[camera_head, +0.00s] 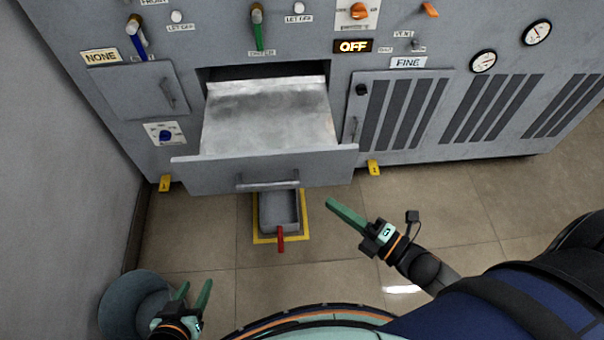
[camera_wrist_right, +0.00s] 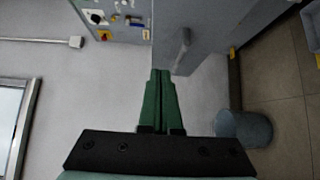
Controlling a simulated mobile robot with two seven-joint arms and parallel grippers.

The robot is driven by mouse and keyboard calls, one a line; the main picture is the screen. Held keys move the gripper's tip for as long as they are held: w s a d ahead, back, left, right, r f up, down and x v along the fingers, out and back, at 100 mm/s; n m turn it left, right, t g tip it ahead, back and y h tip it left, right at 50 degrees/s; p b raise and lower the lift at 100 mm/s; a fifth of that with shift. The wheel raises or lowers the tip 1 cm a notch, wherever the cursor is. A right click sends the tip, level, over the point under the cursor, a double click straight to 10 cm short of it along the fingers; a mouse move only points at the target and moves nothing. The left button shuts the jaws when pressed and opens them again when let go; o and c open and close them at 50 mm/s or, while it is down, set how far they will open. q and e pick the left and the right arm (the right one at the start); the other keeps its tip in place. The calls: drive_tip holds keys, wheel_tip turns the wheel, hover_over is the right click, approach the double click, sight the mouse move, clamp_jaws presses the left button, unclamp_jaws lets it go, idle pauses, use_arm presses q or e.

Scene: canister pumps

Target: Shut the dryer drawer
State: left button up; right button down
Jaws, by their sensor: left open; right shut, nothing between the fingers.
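The dryer drawer (camera_head: 270,118) is pulled well out of its opening in the grey cabinet. Its pale metal inside looks empty. Its wide grey front panel (camera_head: 215,172) carries a bar handle (camera_head: 268,185). In the right wrist view a grey panel with a handle (camera_wrist_right: 183,48), seemingly the drawer front, lies beyond the fingertips. My right gripper (camera_head: 330,202) is shut and empty, in front of the drawer's right end and apart from it. Its shut green fingers also show in the wrist view (camera_wrist_right: 160,74). My left gripper (camera_head: 196,286) is open and empty, at the lower left, away from the drawer.
A grey tray with a red handle (camera_head: 280,240) sits on the floor below the drawer, inside a yellow outline. A grey-blue bucket (camera_head: 122,305) stands beside my left gripper, near the left wall. Vented cabinet doors (camera_head: 400,110) are to the drawer's right. Floor ahead is open.

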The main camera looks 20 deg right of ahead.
approach(289, 158)
drive_tip(key=w+a, duration=0.2)
drive_tip(key=a, duration=0.2)
drive_tip(key=shift+w+d+b, duration=0.2)
drive_tip(key=shift+w+b, duration=0.05)
drive_tip(key=shift+w, duration=0.55)
drive_tip(key=shift+w+d+b, duration=0.2)
drive_tip(key=shift+w+b, duration=0.05)
drive_tip(key=shift+w, duration=0.5)
drive_tip(key=shift+w, duration=0.1)
